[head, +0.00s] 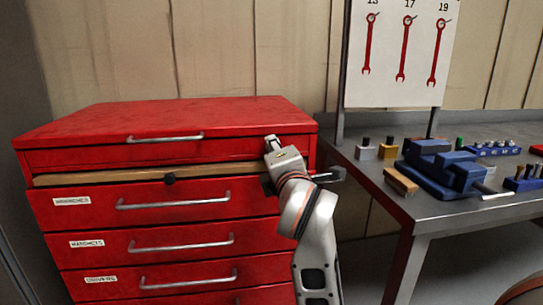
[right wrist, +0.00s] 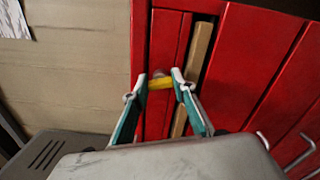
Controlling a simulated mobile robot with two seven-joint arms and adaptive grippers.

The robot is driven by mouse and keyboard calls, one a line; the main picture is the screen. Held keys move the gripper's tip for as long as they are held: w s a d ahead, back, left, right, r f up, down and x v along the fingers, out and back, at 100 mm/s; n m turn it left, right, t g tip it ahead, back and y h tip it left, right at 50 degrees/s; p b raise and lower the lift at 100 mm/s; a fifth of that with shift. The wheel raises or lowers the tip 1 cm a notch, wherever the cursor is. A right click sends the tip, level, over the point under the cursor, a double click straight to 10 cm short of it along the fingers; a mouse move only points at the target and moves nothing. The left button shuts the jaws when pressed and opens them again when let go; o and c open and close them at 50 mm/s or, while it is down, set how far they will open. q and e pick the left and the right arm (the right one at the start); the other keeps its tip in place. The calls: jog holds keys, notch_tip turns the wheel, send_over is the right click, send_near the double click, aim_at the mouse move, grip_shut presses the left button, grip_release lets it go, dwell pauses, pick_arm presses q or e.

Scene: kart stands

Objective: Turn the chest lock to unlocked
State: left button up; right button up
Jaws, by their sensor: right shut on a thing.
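The red tool chest (head: 130,122) stands at the left in the head view. My right gripper (head: 273,150) is at the upper right of its front, over the top panel. In the right wrist view my right gripper (right wrist: 160,80) has its fingertips closed on a small yellow lock key (right wrist: 160,84). The key lies against the red panel (right wrist: 167,38) beside a wooden strip (right wrist: 199,48). In the head view the gripper hides the lock. I cannot tell which way the lock is turned. My left gripper is not in view.
A metal workbench (head: 450,207) on the right bears a blue vise (head: 440,165) and small blocks. A wrench chart (head: 403,60) hangs above.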

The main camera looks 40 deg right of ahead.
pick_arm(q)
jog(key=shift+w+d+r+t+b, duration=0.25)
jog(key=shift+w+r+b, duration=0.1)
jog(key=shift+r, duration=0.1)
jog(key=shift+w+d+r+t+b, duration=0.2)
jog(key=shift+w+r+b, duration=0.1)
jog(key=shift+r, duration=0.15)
pick_arm(e)
jog(key=m, duration=0.4)
jog(key=shift+f, duration=0.1)
